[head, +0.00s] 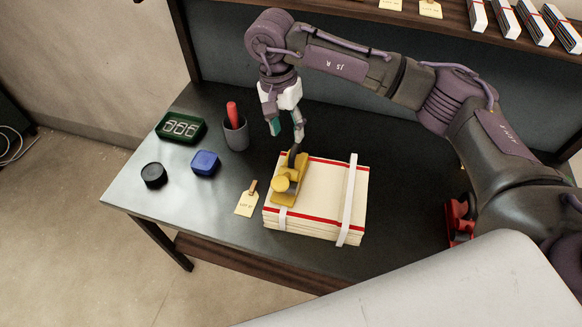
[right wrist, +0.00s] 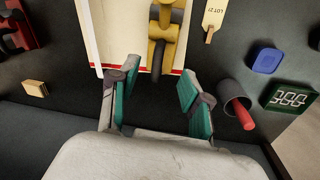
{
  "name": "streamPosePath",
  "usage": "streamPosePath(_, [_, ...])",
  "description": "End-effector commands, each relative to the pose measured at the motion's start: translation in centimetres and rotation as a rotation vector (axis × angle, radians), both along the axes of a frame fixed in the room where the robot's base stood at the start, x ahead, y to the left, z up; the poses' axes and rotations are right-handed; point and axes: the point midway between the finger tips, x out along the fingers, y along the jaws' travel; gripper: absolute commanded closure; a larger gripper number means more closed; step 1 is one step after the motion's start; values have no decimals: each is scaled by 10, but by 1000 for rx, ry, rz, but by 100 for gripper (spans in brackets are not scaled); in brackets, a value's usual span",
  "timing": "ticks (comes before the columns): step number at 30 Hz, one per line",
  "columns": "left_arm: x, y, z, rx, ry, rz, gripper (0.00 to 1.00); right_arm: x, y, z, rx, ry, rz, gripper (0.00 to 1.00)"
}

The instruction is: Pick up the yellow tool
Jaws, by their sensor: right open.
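The yellow tool (head: 289,187) lies on top of a cream stack (head: 325,192) with red edge lines and white straps. It has a dark curved end. In the right wrist view the tool (right wrist: 164,31) is at the top middle, its dark end pointing toward my gripper. My right gripper (head: 286,132) is open and empty, with its green-padded fingers pointing down, just behind the tool's dark end. In the right wrist view the fingers of this gripper (right wrist: 157,78) stand apart on either side of the tool's line. Contact cannot be told. My left gripper is out of view.
A grey cup (head: 236,135) with a red-handled item stands left of my gripper. A green display box (head: 181,128), blue block (head: 205,162), black round piece (head: 154,175) and paper tag (head: 246,203) lie nearby. A red-and-black item (head: 459,219) is at the right. A shelf (head: 445,29) runs behind.

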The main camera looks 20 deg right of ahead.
Motion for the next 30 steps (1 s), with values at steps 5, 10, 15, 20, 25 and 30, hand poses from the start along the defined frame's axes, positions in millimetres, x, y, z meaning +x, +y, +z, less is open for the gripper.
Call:
streamPosePath(5, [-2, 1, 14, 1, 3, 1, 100, -4, -3, -30, 2, 3, -3, 52])
streamPosePath(10, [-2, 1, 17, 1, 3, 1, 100, -4, -3, -46, 3, 1, -1, 52])
streamPosePath(15, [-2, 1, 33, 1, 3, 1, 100, -9, -5, -59, 4, 6, -2, 52])
streamPosePath(20, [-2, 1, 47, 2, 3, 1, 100, -11, -6, -85, 5, 3, -2, 52])
streamPosePath(25, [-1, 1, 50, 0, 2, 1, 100, -11, -7, -98, 5, -1, -1, 52])
streamPosePath(30, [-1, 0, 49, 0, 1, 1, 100, -11, -7, -99, 5, -1, -1, 52])
